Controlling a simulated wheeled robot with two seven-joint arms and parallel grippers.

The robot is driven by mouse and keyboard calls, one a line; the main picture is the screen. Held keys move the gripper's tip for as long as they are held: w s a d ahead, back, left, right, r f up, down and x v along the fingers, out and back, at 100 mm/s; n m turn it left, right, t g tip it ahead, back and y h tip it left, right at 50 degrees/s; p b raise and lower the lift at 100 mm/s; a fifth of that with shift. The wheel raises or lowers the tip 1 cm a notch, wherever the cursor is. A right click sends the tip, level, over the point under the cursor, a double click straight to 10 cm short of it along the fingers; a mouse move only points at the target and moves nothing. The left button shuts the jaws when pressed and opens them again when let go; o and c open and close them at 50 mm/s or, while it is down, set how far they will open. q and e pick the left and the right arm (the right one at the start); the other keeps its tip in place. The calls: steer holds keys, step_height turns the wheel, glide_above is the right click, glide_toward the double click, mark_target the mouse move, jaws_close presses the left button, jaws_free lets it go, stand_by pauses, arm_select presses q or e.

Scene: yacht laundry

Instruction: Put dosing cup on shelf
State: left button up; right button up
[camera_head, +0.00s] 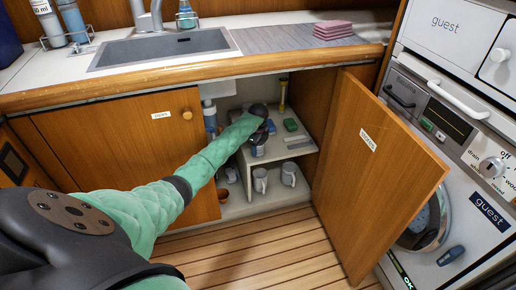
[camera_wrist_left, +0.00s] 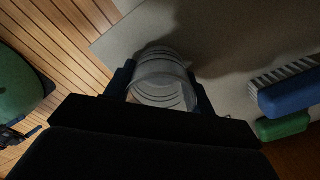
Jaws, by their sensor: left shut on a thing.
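My left gripper (camera_head: 258,148) reaches into the open cabinet under the sink, over the inner shelf (camera_head: 297,146). In the left wrist view, its two fingers (camera_wrist_left: 162,88) are shut on the dosing cup (camera_wrist_left: 163,78), a clear ringed cup held between them. The pale shelf surface (camera_wrist_left: 215,45) lies beyond the cup, with a dark shadow beside it. I cannot tell whether the cup touches the shelf. In the head view the arm and gripper largely hide the cup.
A green block (camera_head: 290,125) and a blue brush (camera_wrist_left: 290,92) lie on the shelf beside the gripper. Mugs (camera_head: 288,174) stand below. The open cabinet door (camera_head: 375,180) bounds the right, the closed door (camera_head: 130,150) the left. A bottle (camera_head: 209,115) stands at the left inside.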

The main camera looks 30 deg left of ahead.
arm_select(q)
steer(key=shift+f, duration=0.1)
steer(key=o, duration=1)
steer(key=shift+c, duration=0.2)
steer(key=shift+r, duration=0.2)
step_height(320, 180, up, 6)
steer(key=p, duration=0.5)
steer(key=shift+r+p, duration=0.5)
steer(key=shift+r, duration=0.15)
